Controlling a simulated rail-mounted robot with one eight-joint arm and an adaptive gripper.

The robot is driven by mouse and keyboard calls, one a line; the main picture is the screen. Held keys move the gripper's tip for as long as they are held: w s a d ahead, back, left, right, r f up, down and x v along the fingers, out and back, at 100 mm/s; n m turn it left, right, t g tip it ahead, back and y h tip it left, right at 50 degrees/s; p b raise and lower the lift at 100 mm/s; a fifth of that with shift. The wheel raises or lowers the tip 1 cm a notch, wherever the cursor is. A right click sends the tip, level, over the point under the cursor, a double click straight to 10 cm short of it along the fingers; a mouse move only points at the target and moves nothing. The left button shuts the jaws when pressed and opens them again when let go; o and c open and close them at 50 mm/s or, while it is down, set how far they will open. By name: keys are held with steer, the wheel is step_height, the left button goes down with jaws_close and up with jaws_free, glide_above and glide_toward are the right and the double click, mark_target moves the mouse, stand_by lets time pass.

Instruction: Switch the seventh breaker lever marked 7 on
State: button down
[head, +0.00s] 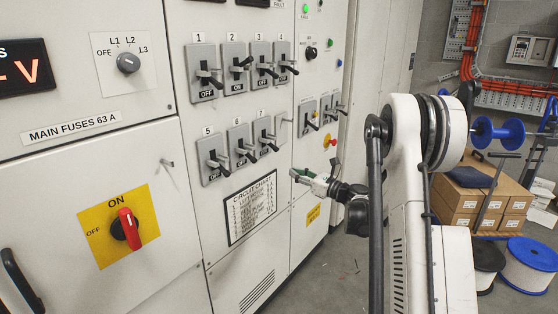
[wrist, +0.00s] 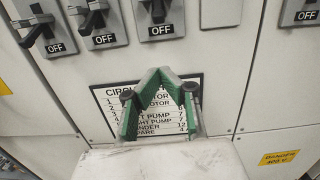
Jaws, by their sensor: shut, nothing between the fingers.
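The breaker marked 7 (head: 264,133) is the right one of the lower row of numbered breakers in the head view. Its dark lever points outward and down over a plate marked OFF. In the wrist view its lever (wrist: 158,10) is cut by the top edge, above the OFF label. My gripper (head: 294,174) is in front of the cabinet, below and right of breaker 7, apart from it. In the wrist view the green fingers (wrist: 160,72) meet at their tips below the breaker, before the circuit chart, and hold nothing.
Breakers 5 (head: 213,158) and 6 (head: 240,145) stand left of breaker 7. Breakers 1 to 4 form the row above. The circuit chart (head: 251,206) is below. More levers (head: 309,118) are on the panel to the right. A red knob (head: 330,141) sits beneath them.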

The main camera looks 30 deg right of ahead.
mark_target(270, 144)
steer(key=shift+d+f, duration=0.3)
steer(key=shift+d, duration=0.1)
steer(key=f+x, duration=0.1)
steer(key=x, duration=0.9)
steer(key=r, duration=0.1)
steer(key=s+r, duration=0.1)
steer(key=r, duration=0.1)
steer(key=r+b, duration=0.1)
steer(key=shift+s+d+r, duration=0.25)
steer(key=shift+d+r, duration=0.1)
